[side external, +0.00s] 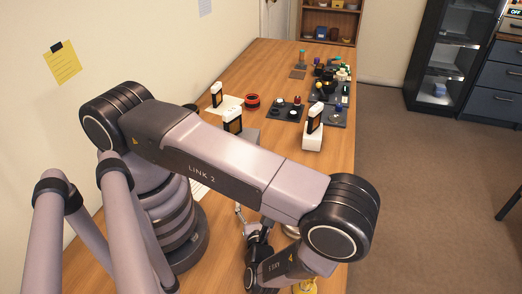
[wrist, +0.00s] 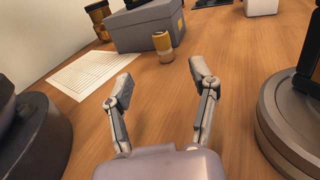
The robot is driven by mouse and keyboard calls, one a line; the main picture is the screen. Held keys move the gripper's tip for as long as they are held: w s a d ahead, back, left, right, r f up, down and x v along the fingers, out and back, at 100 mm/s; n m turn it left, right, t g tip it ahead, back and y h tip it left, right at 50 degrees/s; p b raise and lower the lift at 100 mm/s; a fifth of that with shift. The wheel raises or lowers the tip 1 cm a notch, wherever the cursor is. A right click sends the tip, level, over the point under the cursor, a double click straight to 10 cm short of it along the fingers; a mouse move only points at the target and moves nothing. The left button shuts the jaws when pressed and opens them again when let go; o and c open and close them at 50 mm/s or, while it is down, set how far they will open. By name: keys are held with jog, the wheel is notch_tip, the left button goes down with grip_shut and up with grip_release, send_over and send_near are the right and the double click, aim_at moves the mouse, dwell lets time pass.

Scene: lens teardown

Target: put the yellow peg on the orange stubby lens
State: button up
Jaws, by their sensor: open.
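In the wrist view my gripper (wrist: 163,82) is open and empty, its two fingers spread low over the wooden table. In the side external view my arm hides most of the gripper (side external: 245,215). A small yellow thing (side external: 319,86) shows among dark parts at the far end; I cannot tell whether it is the peg.
A grey box (wrist: 147,27) stands behind the cylinder, with a dark amber-banded jar (wrist: 99,18) to its left. A printed sheet (wrist: 92,72) lies at left. A round grey base (wrist: 285,135) is close at right. Dark trays (side external: 287,111) hold small parts. Bare wood lies between the fingers.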

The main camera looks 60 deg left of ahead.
jog(key=w+a+r, duration=0.2)
jog(key=a+r, duration=0.3)
jog(key=r, duration=0.2)
jog(key=shift+t, duration=0.3)
jog(key=f, duration=0.7)
jog(key=shift+s+d+f, duration=0.1)
jog(key=shift+s+f, duration=0.2)
jog(key=shift+f, duration=0.05)
jog(key=shift+w+a+r, duration=0.2)
jog(key=shift+w+a, duration=0.1)
jog(key=shift+a, duration=0.3)
jog(key=shift+x, duration=3.1)
jog(key=shift+c, duration=0.2)
grip_shut()
